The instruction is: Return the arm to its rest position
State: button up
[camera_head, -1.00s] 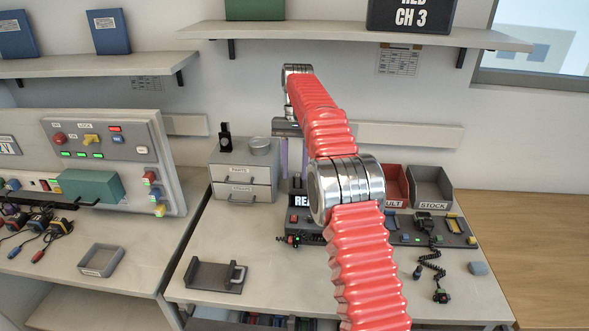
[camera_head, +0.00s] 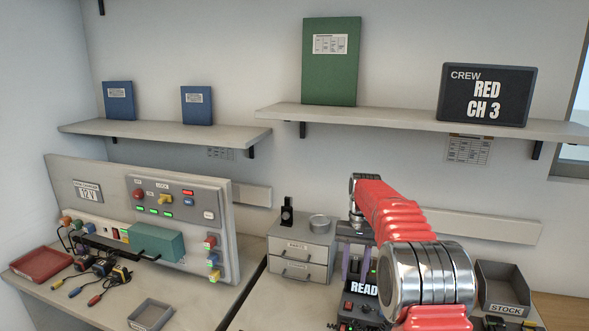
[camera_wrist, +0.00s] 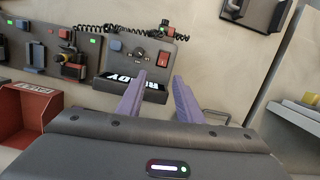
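My red, ribbed arm with steel joint rings (camera_head: 430,275) reaches out over the bench in the head view. My gripper (camera_wrist: 159,77) shows two purple fingers apart in the wrist view, with nothing between them. It points down over the bench beside the READY sign (camera_wrist: 124,84). In the head view the gripper (camera_head: 356,262) is small and partly hidden by my arm, between the drawer cabinet and the READY unit (camera_head: 366,288).
A grey two-drawer cabinet (camera_head: 301,253) stands left of the gripper. The STOCK bin (camera_head: 505,290) is right of my arm. A charger panel (camera_head: 180,215) stands left.

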jog(key=s+r+t, duration=0.2)
jog(key=s+r, duration=0.1)
jog(key=s, duration=1)
jog(key=s+a+r+n+t, duration=0.1)
jog(key=s+r, duration=0.3)
jog(key=s, duration=0.9)
jog(key=s+r+n+t, duration=0.1)
jog(key=s+r+t, duration=0.2)
jog(key=s, duration=1)
jog(key=shift+s+a+r+t+h, duration=0.15)
jog(key=shift+a+t+h, duration=0.15)
jog(key=shift+t, duration=0.3)
